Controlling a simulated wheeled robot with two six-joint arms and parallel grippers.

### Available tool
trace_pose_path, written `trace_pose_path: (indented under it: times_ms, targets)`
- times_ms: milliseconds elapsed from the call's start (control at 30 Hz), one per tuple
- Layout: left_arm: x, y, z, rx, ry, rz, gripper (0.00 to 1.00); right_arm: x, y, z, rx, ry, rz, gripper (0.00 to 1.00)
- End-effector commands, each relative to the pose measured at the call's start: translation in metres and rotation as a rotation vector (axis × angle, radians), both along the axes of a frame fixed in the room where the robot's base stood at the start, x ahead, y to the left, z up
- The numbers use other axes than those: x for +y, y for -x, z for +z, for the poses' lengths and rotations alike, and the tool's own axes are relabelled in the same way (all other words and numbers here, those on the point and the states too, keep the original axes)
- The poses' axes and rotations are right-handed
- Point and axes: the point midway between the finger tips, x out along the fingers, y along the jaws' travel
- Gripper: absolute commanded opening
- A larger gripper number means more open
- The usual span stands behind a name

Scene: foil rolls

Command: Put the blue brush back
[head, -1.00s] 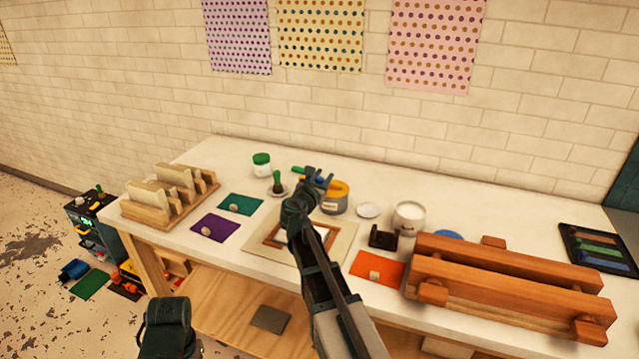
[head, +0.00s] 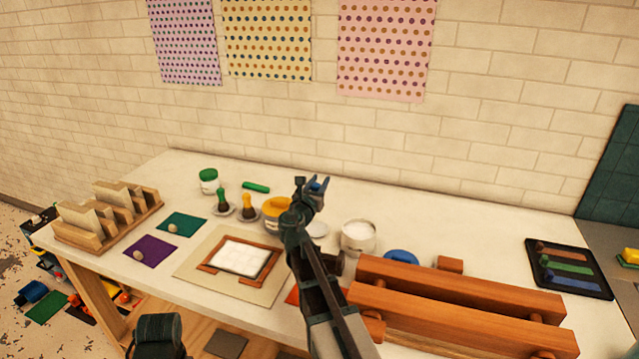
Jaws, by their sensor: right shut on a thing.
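My right gripper (head: 316,186) is shut on a small blue thing (head: 323,184), which looks like the blue brush. Mostly hidden by the jaws, it is held above the table, just right of the yellow jar (head: 275,208). A green-handled brush (head: 222,197) and a yellow-handled brush (head: 248,202) stand upright on small saucers to the left. A white lid (head: 318,229) lies partly behind my right arm. A blue disc (head: 400,257) lies behind the wooden bars, right of the white pot (head: 358,240). My left gripper's fingers do not show.
Wooden bars (head: 450,298) fill the front right. A dark tray (head: 541,273) with coloured bars lies far right. A green-lidded jar (head: 208,184) and a green cylinder (head: 255,187) stand at back left. A framed white sheet (head: 242,258) lies mid-table. The back right is clear.

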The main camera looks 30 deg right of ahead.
Motion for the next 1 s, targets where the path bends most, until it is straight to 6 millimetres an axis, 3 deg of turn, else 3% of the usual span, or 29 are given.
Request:
trace_pose_path:
  times_ms: [700,1000]
  targets:
    - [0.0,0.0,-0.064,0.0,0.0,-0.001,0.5,0.0,0.0,-0.064,-0.001,-0.001,0.0,0.0]
    - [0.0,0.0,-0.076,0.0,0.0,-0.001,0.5,0.0,0.0,-0.076,-0.001,-0.001,0.0,0.0]
